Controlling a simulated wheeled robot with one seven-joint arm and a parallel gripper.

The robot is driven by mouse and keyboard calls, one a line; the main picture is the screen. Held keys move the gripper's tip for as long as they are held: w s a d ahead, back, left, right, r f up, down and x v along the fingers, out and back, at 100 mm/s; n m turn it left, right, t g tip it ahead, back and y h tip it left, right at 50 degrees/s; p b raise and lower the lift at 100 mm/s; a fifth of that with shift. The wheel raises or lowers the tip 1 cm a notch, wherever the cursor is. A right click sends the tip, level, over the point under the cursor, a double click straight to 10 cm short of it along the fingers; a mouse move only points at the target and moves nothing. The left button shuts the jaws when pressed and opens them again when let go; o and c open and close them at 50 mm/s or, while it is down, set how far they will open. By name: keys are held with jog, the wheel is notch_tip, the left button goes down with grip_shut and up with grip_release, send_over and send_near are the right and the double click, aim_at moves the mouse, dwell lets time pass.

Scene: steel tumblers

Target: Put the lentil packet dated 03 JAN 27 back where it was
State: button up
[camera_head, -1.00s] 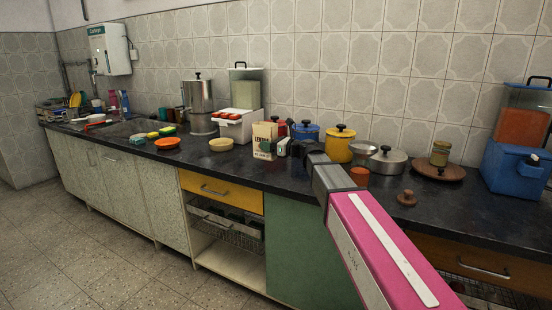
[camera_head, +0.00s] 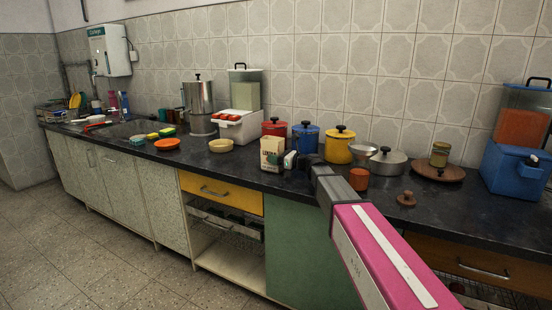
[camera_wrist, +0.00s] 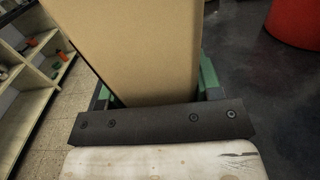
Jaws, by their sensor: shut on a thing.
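The lentil packet (camera_head: 271,148) is a small cream box with red and dark lettering. It is upright near the front of the dark counter. I cannot read any date on it. My gripper (camera_head: 281,160) is shut on the packet. In the wrist view the packet's plain tan side (camera_wrist: 140,50) stands between the green-padded fingers of my gripper (camera_wrist: 155,85). Whether its bottom touches the counter is hidden.
Red (camera_head: 274,127), blue (camera_head: 305,137) and yellow (camera_head: 339,145) canisters stand behind the packet. A white box with red-topped items (camera_head: 238,126) is to its back left.

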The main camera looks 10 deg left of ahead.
jog(key=shift+f, duration=0.15)
jog(key=o, duration=1.2)
jog(key=shift+c, duration=0.2)
jog(key=shift+d, duration=0.1)
jog(key=shift+v, duration=3.6)
jog(key=shift+s, duration=0.1)
